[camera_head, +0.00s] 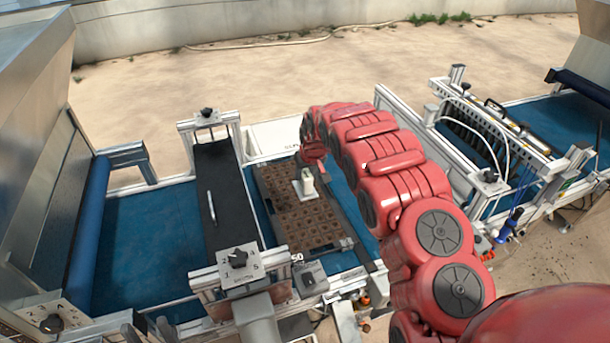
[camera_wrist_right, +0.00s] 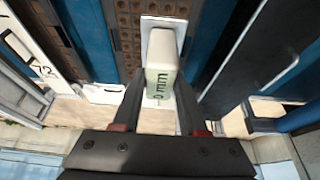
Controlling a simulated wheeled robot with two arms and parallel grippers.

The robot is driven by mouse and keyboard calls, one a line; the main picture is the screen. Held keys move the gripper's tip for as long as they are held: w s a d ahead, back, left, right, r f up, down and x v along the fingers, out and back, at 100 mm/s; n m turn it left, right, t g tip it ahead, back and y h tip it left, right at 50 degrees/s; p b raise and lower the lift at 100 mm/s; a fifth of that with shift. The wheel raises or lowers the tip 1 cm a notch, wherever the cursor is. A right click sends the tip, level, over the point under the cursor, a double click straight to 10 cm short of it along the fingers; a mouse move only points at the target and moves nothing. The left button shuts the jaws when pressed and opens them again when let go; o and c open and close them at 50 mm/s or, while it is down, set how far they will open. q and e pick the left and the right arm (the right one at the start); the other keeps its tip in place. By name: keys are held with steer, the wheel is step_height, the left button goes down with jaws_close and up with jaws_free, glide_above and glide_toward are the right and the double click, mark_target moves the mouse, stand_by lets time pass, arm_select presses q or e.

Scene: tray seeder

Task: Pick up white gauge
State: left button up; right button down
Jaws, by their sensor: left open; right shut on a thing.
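The white gauge (camera_head: 307,184) is a pale block with a flat white plate at its far end. It is over the brown soil-filled cell tray (camera_head: 272,184) in the head view. In the right wrist view the gauge (camera_wrist_right: 161,62) sits between my right gripper's two fingers, with "0 mm" lettering facing the camera. My right gripper (camera_wrist_right: 160,100) is shut on it; the fingers are at its sides. The head view does not show clearly whether the gauge touches the tray. My left gripper is not in view.
The tray lies on a blue belt (camera_head: 150,232) between metal rails. A black crossing plate (camera_head: 218,190) with a dial box (camera_head: 238,262) stands left of it. A second frame with hoses (camera_head: 490,130) stands at the right. My red right arm covers part of the line.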

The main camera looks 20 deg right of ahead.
mark_target(305, 174)
steer(key=shift+r+p, duration=0.3)
steer(key=shift+r, duration=0.2)
steer(key=shift+d+r, duration=0.1)
steer(key=shift+r, duration=0.55)
steer(key=shift+s+r+b, duration=0.1)
steer(key=shift+r+b, duration=0.2)
steer(key=shift+r, duration=0.3)
steer(key=shift+a+r, duration=0.25)
steer(key=shift+r, duration=1.05)
steer(key=shift+s+r, duration=0.1)
